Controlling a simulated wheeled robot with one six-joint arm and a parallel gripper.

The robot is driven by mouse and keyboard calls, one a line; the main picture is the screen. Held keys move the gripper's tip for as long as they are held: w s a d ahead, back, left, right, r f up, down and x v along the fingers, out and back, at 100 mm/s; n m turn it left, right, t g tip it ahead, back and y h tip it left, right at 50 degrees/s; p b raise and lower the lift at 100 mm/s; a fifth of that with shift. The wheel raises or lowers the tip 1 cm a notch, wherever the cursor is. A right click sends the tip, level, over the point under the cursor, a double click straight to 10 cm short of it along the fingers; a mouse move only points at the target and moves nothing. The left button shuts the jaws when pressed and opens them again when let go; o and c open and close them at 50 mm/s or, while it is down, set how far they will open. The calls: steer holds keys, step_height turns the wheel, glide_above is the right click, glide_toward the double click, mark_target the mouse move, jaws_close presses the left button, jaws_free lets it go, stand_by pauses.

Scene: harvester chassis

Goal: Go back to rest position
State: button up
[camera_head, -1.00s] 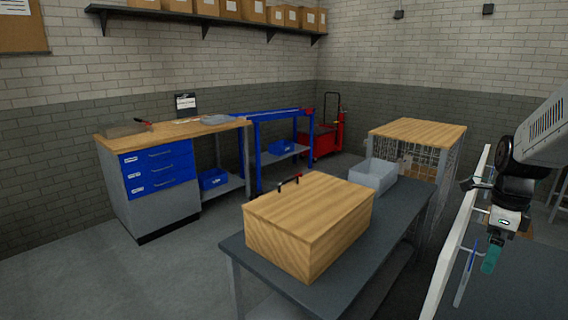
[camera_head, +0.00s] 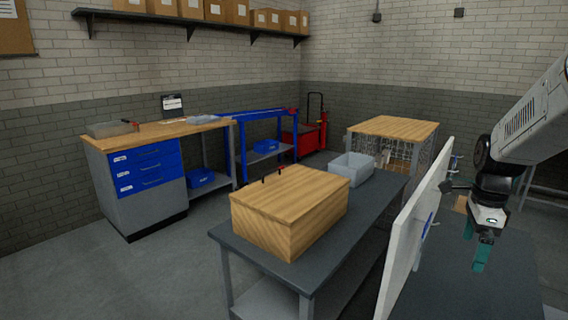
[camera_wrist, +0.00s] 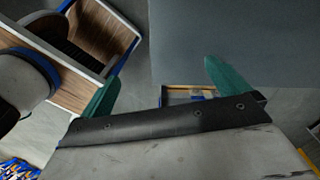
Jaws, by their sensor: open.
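My gripper (camera_head: 482,255) hangs at the right of the head view, with its teal fingers pointing down. It is just right of a tall white panel (camera_head: 412,245); I cannot tell whether there is a gap between them. In the wrist view the two teal fingers of my gripper (camera_wrist: 165,86) are spread apart. Nothing shows held between them. A dark grey surface (camera_wrist: 265,45) lies beyond the right finger in that view.
A wooden box (camera_head: 290,210) and a grey bin (camera_head: 351,168) stand on a dark table (camera_head: 335,240) left of the panel. A wood-topped mesh cage (camera_head: 394,127) is behind. A blue-drawer workbench (camera_head: 147,170) stands back left. Grey floor is open at front left.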

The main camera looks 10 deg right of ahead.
steer(key=s+a+r+n+t, duration=0.1)
steer(key=s+a+r+n, duration=0.2)
steer(key=s+a+n, duration=0.5)
steer(key=s+a+r+n, duration=0.3)
steer(key=s+a+n, duration=0.6)
steer(key=a+n, duration=0.7)
steer(key=shift+r+n+t, duration=0.25)
steer(key=shift+n+t, duration=0.15)
steer(key=shift+n, duration=0.1)
